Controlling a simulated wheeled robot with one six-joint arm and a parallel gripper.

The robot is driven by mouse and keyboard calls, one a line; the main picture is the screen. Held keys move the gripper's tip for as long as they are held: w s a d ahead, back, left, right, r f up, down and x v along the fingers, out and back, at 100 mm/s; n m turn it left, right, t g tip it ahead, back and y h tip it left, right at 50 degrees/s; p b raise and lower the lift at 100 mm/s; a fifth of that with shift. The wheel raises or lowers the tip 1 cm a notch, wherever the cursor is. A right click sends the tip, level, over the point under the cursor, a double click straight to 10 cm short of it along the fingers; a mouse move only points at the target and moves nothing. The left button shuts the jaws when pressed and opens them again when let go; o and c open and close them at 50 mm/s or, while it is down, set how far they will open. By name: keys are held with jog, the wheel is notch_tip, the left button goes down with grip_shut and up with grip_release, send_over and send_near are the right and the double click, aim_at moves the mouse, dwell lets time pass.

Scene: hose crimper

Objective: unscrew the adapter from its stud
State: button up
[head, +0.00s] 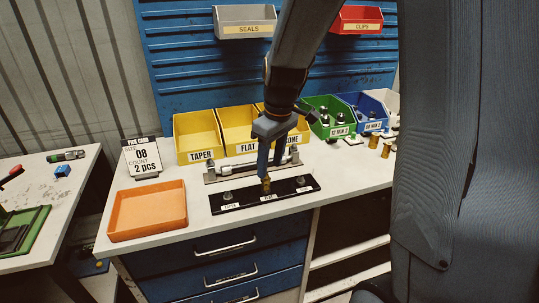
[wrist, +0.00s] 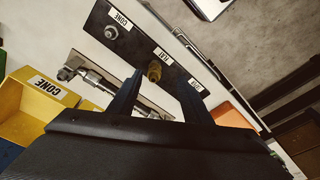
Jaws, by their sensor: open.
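The brass adapter (head: 267,186) sits on the middle stud of a black board (head: 287,197), at the FLAT label. In the wrist view the adapter (wrist: 154,72) is between the two dark fingers. My gripper (head: 264,172) points down just over it in the head view and is open; in the wrist view my gripper (wrist: 158,82) shows a gap between its fingers. The adapter's stud is hidden under it. Bare metal fittings stand at the outer positions, one by the CONE label (wrist: 119,19).
A metal hose assembly (head: 248,169) lies on a grey holder right behind the board. Yellow bins (head: 195,142) stand behind that. An orange tray (head: 146,224) is at the left, with a count card (head: 142,157) behind it. Green and blue bins (head: 330,106) are at the right.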

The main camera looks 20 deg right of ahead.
aim_at(266, 181)
jog(key=shift+w+n, duration=0.5)
jog(key=shift+w, duration=0.45)
jog(key=shift+w+a+f+p, duration=0.15)
jog(key=shift+f+p, duration=0.15)
jog(key=shift+f, duration=0.9)
jog(key=shift+w+a+f+p, duration=0.1)
jog(key=shift+f+p, duration=0.15)
jog(key=shift+f, duration=1)
jog(key=shift+w+a+f+p, duration=0.15)
jog(key=shift+f+p, duration=0.15)
jog(key=shift+f, duration=0.9)
jog(key=shift+d, duration=0.1)
jog(key=shift+c, duration=0.6)
grip_shut()
jog(key=n, duration=0.5)
jog(key=shift+r+g+y, duration=0.1)
jog(key=shift+g+y, duration=0.2)
jog(key=n+g, duration=0.1)
jog(key=n, duration=0.5)
jog(key=shift+n, duration=0.3)
jog(key=n, duration=0.5)
jog(key=shift+g, duration=0.4)
jog(key=n, duration=0.3)
jog(key=n+h, duration=0.1)
jog(key=n, duration=0.3)
jog(key=shift+g, duration=0.3)
